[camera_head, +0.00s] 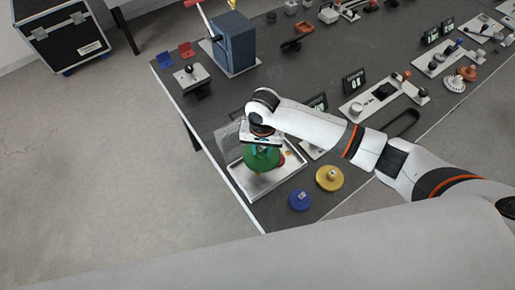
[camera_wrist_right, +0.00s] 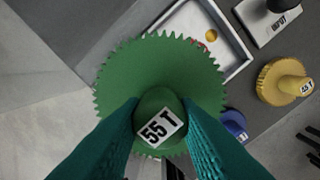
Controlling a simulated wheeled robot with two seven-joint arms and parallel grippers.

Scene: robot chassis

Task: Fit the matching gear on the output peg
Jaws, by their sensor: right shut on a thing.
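My right gripper (camera_head: 262,146) is shut on the hub of a green gear (camera_head: 262,160), above the white tray near the table's left edge. In the right wrist view, the teal fingers of the gripper (camera_wrist_right: 160,108) clasp the hub of the green gear (camera_wrist_right: 160,62), labelled "55 T". The gear hides much of the tray (camera_wrist_right: 236,66). A yellow gear (camera_head: 329,178), labelled "45 T" in the wrist view (camera_wrist_right: 284,82), and a blue gear (camera_head: 300,200) lie on the table. Output peg not clearly identifiable. My left gripper is out of view.
The tray (camera_head: 245,188) holds a small brass-coloured round part (camera_wrist_right: 211,34) and something red, mostly hidden. A plate marked "INPUT" (camera_wrist_right: 268,26) stands beside it. A blue box (camera_head: 235,42) and several devices occupy the table further back.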

